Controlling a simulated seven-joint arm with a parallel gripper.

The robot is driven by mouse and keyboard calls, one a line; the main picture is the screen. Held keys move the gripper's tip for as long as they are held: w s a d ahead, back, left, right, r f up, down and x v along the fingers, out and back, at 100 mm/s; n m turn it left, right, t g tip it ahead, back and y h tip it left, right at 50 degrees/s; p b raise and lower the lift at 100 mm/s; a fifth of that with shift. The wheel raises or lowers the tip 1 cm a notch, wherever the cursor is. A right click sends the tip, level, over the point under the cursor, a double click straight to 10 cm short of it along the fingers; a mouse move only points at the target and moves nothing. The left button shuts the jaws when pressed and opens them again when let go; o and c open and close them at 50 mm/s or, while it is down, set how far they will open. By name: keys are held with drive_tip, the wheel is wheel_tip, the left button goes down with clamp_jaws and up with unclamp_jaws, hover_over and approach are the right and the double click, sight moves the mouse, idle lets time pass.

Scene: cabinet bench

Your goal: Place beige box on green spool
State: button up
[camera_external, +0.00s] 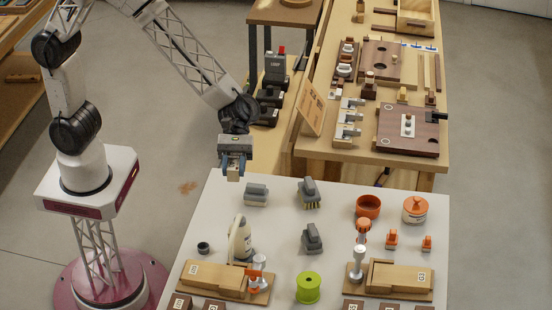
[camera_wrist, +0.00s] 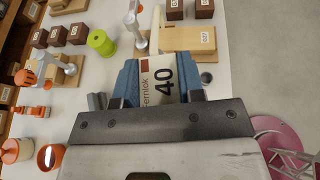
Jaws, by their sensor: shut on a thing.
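My gripper (camera_external: 234,166) is shut on a small beige box (camera_external: 233,178), which shows just below the blue fingers. It is held above the far left edge of the white table. In the wrist view my gripper (camera_wrist: 158,80) has blue jaws. The green spool (camera_external: 308,287) stands at the table's near middle, apart from my gripper. It also shows at upper left in the wrist view (camera_wrist: 101,42). The top of the spool is clear.
A cream bottle (camera_external: 240,240) stands upright between my gripper and the spool. Wooden fixtures (camera_external: 205,283) (camera_external: 405,278) flank the spool, and a grey block (camera_external: 312,239) stands behind it. An orange cup (camera_external: 367,206) is at right. Dark boxes (camera_external: 213,304) line the near edge.

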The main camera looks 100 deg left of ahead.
drive_tip(key=w+d, duration=1)
drive_tip(key=w, duration=0.5)
drive_tip(key=m+g, duration=0.1)
drive_tip(key=g, duration=0.1)
hover_over(309, 281)
wheel_tip(309, 281, down, 5)
drive_tip(key=shift+f, duration=0.25)
drive_tip(key=shift+f, duration=3.15)
drive_tip(key=shift+f, duration=0.1)
drive_tip(key=shift+f, duration=1.75)
drive_tip(key=shift+f, duration=0.15)
